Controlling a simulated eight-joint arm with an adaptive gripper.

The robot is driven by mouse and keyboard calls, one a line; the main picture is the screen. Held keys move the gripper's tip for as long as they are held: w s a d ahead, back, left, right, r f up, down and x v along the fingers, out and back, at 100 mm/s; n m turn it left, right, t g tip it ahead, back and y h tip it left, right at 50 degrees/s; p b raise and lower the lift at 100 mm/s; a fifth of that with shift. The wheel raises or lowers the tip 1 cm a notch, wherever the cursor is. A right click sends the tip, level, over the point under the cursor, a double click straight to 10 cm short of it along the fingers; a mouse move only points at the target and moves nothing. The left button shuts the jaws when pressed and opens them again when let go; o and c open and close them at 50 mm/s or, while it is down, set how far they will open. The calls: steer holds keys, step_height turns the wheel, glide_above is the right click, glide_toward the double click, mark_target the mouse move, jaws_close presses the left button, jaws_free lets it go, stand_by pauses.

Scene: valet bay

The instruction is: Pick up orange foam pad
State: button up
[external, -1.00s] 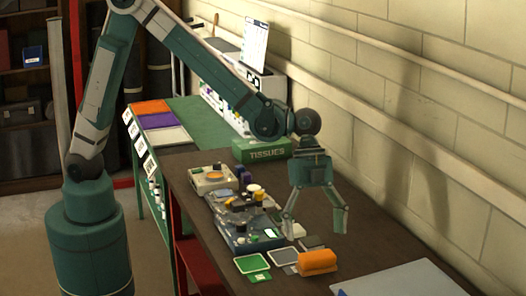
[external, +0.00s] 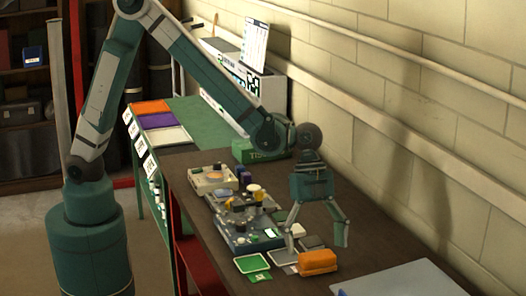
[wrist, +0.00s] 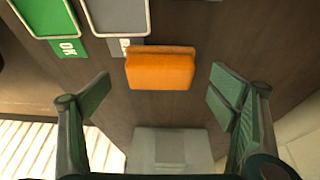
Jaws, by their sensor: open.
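The orange foam pad (external: 318,262) lies on the dark bench top near its front part. In the wrist view the orange foam pad (wrist: 160,70) sits ahead of the fingertips, roughly centred between them. My gripper (external: 316,247) is open and empty, with its fingers pointing down just behind the pad in the external view. In the wrist view my gripper (wrist: 160,88) shows its two fingers wide apart, one on each side, with nothing between them. Neither finger visibly touches the pad.
Grey device boxes (external: 247,230) stand to the left. A light grey sheet (external: 400,282) lies to the right. A green tissues box (external: 250,151) stands farther back.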

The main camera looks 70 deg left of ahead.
mark_target(317, 253)
steer(key=shift+x, duration=1.9)
steer(key=shift+c, duration=0.7)
steer(key=c, duration=0.8)
